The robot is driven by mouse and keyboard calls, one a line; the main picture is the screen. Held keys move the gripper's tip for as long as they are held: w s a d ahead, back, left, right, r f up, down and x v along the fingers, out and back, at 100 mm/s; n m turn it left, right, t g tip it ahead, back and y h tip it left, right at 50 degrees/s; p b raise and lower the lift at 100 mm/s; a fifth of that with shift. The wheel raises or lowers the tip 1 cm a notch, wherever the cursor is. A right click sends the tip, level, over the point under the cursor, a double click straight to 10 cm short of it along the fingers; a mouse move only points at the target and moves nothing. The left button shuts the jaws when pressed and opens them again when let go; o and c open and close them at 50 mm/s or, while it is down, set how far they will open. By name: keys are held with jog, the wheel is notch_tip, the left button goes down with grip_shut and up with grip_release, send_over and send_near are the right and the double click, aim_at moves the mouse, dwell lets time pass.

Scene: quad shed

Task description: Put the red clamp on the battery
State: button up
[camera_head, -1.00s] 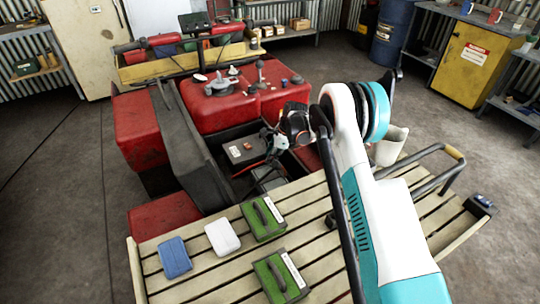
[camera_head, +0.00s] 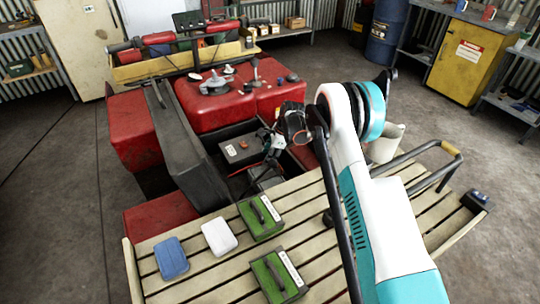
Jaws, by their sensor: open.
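The battery (camera_head: 238,153) is a dark box with a pale label, in the open bay behind the slatted rack. A small orange-red spot shows on its top. My gripper (camera_head: 270,150) is open, over the right side of the bay, just right of the battery. It is small and dark here, so its fingertips are hard to make out. I cannot pick out the red clamp for certain. A thin reddish cable shows beside the battery, below my gripper. My arm and gripper hide part of the bay's right side.
The slatted rack (camera_head: 205,262) in front holds a blue box (camera_head: 171,258), a white box (camera_head: 219,236) and two green cases (camera_head: 260,217) (camera_head: 278,276). A red tank (camera_head: 211,104) stands behind the bay, and a grey panel (camera_head: 185,140) on its left. A bent rail (camera_head: 425,160) rises at right.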

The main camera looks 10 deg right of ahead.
jog(key=shift+r, duration=0.15)
jog(key=v, duration=1.1)
jog(key=shift+d+r, duration=0.15)
jog(key=shift+r, duration=0.15)
jog(key=s+d+r+n+t+h, duration=0.15)
jog(key=s+r+n, duration=0.25)
jog(key=s+r, duration=0.7)
jog(key=s+d+r+n+t, duration=0.15)
jog(key=s+r+n, duration=0.5)
jog(key=r, duration=0.65)
jog(key=s+d+n+t+h, duration=0.1)
jog(key=s+n, duration=0.3)
jog(key=s, duration=0.9)
jog(key=s+d+n+t+h, duration=0.1)
jog(key=s+d+n, duration=0.2)
jog(key=s, duration=1.1)
jog(key=shift+s+d+f+n+t, duration=0.3)
jog(key=shift+s+f+n+t, duration=0.1)
jog(key=shift+n, duration=0.15)
